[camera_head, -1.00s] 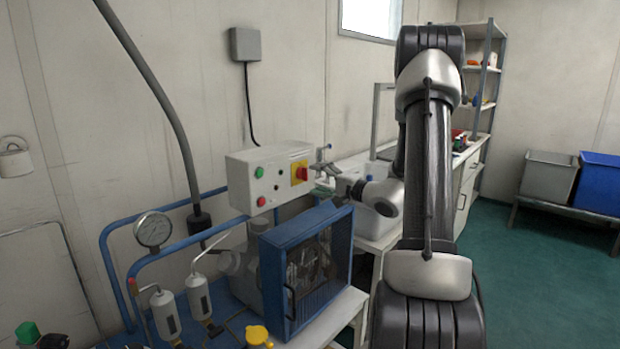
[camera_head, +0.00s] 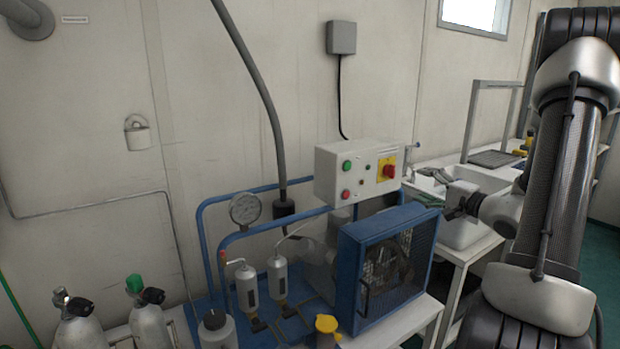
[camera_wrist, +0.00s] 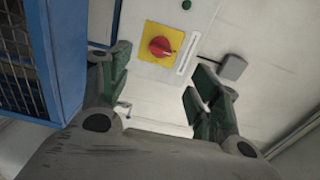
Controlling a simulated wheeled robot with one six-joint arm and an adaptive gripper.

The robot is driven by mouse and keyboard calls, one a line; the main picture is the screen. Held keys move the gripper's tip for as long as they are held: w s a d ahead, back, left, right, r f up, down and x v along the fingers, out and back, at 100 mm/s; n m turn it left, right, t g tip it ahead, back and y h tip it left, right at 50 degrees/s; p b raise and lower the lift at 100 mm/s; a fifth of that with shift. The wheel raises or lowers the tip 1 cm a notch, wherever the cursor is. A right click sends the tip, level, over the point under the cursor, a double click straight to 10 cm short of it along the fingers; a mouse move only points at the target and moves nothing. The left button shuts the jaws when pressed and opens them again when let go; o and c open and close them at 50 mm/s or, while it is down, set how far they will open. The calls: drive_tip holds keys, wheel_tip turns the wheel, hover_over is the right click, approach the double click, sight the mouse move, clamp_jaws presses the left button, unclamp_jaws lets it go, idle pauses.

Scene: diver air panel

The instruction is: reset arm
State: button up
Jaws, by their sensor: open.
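My gripper (camera_head: 447,192) is open and empty. In the head view it hangs in the air to the right of the white control box (camera_head: 333,177), apart from it. The box carries a red rotary switch on a yellow plate (camera_head: 389,168) and green and red buttons. In the wrist view my gripper's green-padded fingers (camera_wrist: 160,75) stand wide apart, with the red switch (camera_wrist: 160,46) beyond them. My arm stretches along the right side of the head view and hides part of the room.
A blue-framed compressor guard (camera_head: 372,235) stands below the box; its blue frame also fills the wrist view's left edge (camera_wrist: 60,60). A pressure gauge (camera_head: 245,209), filter bottles and gas cylinders (camera_head: 80,325) are to the left. A white sink bench (camera_head: 470,232) lies behind my gripper.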

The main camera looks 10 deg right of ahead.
drive_tip(key=s+a+f+n+g+y, duration=0.1)
drive_tip(key=s+a+f+g, duration=0.1)
drive_tip(key=s+a+g, duration=0.35)
drive_tip(key=s+a+f+g+y, duration=0.1)
drive_tip(key=s+a+f+g, duration=0.15)
drive_tip(key=s, duration=0.55)
drive_tip(key=s+a+f+n+g+y, duration=0.1)
drive_tip(key=s+a+f+g, duration=0.1)
drive_tip(key=s+a+g, duration=0.4)
drive_tip(key=s+d+r+n+g+h, duration=0.1)
drive_tip(key=s+d+r+n+h, duration=0.15)
drive_tip(key=s+h, duration=0.2)
drive_tip(key=s+d+r+n+g+h, duration=0.1)
drive_tip(key=s+d+r+n+h, duration=0.15)
drive_tip(key=s+n, duration=0.2)
drive_tip(key=a+r+n+t+h, duration=0.2)
drive_tip(key=a+r+n+t, duration=0.1)
drive_tip(key=r, duration=0.5)
drive_tip(key=shift+s+a+r+n, duration=0.3)
drive_tip(key=shift+s+a+n, duration=0.1)
drive_tip(key=shift+a+n, duration=0.45)
